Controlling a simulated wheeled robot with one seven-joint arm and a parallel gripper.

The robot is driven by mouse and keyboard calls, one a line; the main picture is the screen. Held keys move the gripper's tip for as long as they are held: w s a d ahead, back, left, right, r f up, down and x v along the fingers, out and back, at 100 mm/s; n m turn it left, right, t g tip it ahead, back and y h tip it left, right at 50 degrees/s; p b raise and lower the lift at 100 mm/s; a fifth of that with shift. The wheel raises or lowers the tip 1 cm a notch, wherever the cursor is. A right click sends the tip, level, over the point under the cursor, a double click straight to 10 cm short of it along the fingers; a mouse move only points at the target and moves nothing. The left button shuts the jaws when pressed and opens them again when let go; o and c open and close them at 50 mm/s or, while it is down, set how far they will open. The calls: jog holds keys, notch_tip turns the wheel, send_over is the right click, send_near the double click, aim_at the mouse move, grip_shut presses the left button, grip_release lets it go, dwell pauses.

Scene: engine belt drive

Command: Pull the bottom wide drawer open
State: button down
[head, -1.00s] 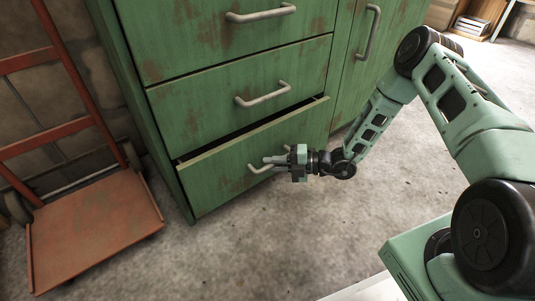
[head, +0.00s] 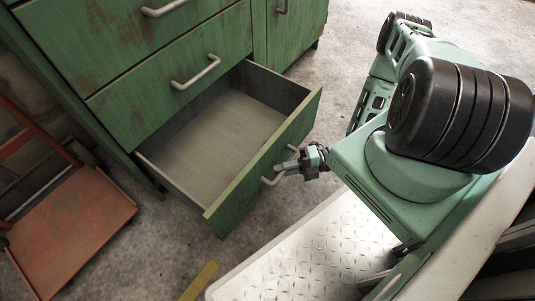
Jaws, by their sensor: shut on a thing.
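The bottom wide drawer (head: 258,188) of the green cabinet (head: 122,52) is pulled far out, and its bare, empty inside floor shows. My gripper (head: 284,171) is at the drawer's front, shut on the bottom drawer's handle (head: 268,181). The fingers partly cover the handle.
Two upper drawers with grey handles (head: 196,73) are closed. An orange hand truck (head: 72,224) stands to the left of the cabinet. A yellow strip (head: 199,282) lies on the floor near the drawer's front corner. Concrete floor (head: 350,50) is clear behind my arm.

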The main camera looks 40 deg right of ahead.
jog(key=shift+s+d, duration=0.3)
jog(key=shift+s, duration=0.5)
jog(key=shift+s+d, duration=0.25)
jog(key=shift+s, duration=0.5)
jog(key=c, duration=1.4)
grip_release()
jog(key=shift+d, duration=0.1)
jog(key=p+v, duration=0.4)
jog(key=v, duration=1.3)
jog(key=shift+s, duration=0.15)
